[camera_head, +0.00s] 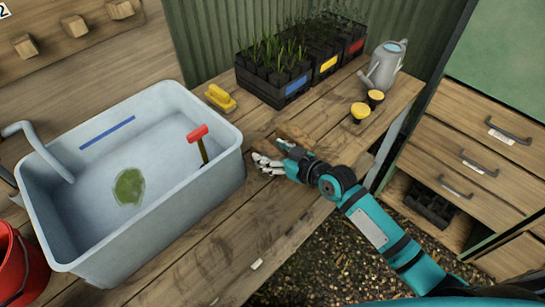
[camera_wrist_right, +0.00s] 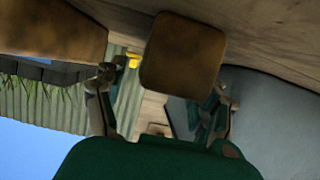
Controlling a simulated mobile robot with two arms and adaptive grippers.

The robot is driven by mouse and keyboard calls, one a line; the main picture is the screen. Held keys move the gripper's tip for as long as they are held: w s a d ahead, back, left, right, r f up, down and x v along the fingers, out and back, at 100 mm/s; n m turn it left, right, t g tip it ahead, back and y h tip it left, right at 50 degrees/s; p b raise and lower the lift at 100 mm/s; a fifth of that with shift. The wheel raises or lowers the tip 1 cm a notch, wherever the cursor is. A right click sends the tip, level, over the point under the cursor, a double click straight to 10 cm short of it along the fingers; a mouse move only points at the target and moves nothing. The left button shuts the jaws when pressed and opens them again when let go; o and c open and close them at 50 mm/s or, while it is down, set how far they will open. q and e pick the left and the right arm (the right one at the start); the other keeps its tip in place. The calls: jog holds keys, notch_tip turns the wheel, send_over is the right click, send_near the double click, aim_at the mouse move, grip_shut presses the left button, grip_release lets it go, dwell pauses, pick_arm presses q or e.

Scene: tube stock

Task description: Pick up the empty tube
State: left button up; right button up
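I cannot pick out an empty tube for certain in either view. Two small dark cups with yellow tops (camera_head: 360,112) stand on the bench near the watering can. My right gripper (camera_head: 268,163) is over the wooden bench, just right of the grey tub. In the right wrist view its two fingers (camera_wrist_right: 162,105) are spread apart, with no object clearly held. A brown square block (camera_wrist_right: 185,52) shows beyond them there; I cannot tell how far off it is. My left gripper is not in view.
Black seedling trays (camera_head: 262,88) and a watering can (camera_head: 383,68) stand at the back. A dark tray (camera_head: 432,205) sits on the drawer unit's low shelf.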

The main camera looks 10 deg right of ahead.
aim_at(272, 153)
jog(key=c, duration=0.9)
jog(key=shift+r, duration=0.5)
notch_tip(272, 153, up, 2)
jog(key=shift+r, duration=0.1)
jog(key=s+d, duration=0.2)
jog(key=s, duration=0.3)
jog(key=s+d+r+b, duration=0.1)
jog(key=s+d, duration=0.1)
jog(key=s, duration=0.3)
jog(key=s+d, duration=0.2)
jog(key=s, duration=0.3)
jog(key=shift+r+b, duration=0.3)
jog(key=shift+r, duration=0.1)
